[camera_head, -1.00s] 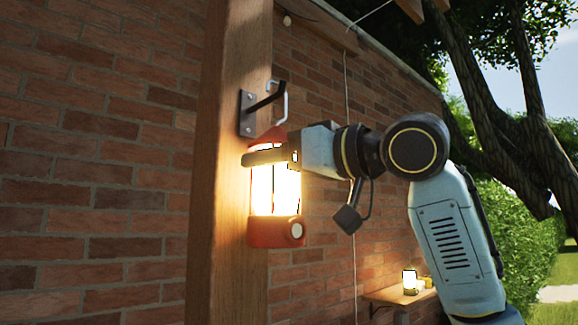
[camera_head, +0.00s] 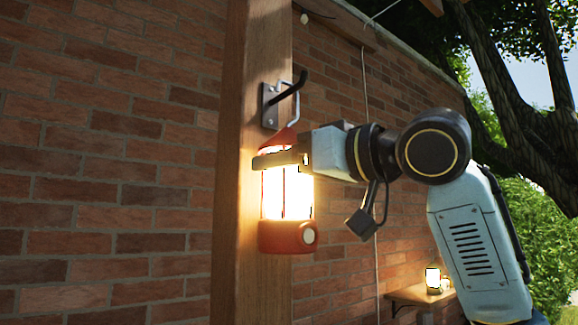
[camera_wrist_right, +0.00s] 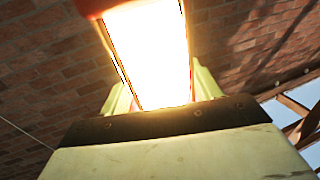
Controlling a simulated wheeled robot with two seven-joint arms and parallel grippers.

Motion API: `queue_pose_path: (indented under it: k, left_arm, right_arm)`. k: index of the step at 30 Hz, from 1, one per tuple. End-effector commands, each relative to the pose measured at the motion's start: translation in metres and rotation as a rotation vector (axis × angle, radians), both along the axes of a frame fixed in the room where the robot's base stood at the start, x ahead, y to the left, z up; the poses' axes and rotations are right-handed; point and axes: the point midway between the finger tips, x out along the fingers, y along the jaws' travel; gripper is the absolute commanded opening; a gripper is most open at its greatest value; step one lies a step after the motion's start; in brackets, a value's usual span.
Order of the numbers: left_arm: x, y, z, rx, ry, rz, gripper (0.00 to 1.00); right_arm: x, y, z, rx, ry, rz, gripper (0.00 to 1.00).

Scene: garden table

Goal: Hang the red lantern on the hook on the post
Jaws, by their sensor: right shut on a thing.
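The red lantern (camera_head: 288,237) is lit and hangs upright in front of the wooden post (camera_head: 240,200). My right gripper (camera_head: 282,160) is shut on its upper part, just below the red top. The dark hook (camera_head: 285,94) sticks out from a metal plate on the post, directly above the lantern. The lantern's thin grey handle (camera_head: 303,84) stands up at the hook's arm and overlaps it; I cannot tell whether it is around the arm or beside it. In the right wrist view the lantern's bright glass (camera_wrist_right: 150,55) fills the space between the fingers. My left gripper is not in view.
A brick wall (camera_head: 110,190) runs behind the post. A small wall shelf (camera_head: 408,296) at the lower right holds another lit lantern (camera_head: 432,280). A thin cord (camera_head: 366,110) hangs down the wall. Trees and hedge stand at the right.

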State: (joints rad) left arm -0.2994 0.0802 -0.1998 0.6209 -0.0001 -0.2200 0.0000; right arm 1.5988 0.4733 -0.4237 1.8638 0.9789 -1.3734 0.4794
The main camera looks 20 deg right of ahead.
Motion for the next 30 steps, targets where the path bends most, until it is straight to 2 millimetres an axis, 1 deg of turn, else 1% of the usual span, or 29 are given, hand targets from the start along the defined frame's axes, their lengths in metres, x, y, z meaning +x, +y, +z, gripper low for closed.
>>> queue_pose_path:
  k: [1,6,14,17,20,30]
  left_arm:
    - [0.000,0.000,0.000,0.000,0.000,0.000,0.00]
    - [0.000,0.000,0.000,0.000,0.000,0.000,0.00]
    - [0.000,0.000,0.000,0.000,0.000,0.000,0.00]
    - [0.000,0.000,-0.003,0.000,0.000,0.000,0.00]
    - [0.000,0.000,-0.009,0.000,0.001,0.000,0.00]
    - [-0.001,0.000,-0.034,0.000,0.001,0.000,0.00]
  right_arm:
    - [0.000,0.000,0.001,0.002,-0.002,0.000,0.67]
    - [0.000,0.000,0.001,0.001,-0.002,0.000,0.89]
    - [0.000,0.000,-0.001,-0.002,0.002,0.000,0.89]
    - [-0.005,-0.003,-0.001,-0.001,0.001,0.000,0.89]
    - [-0.015,-0.011,-0.001,0.000,-0.003,-0.002,0.89]
    - [-0.077,-0.054,-0.002,0.000,-0.006,-0.002,0.89]
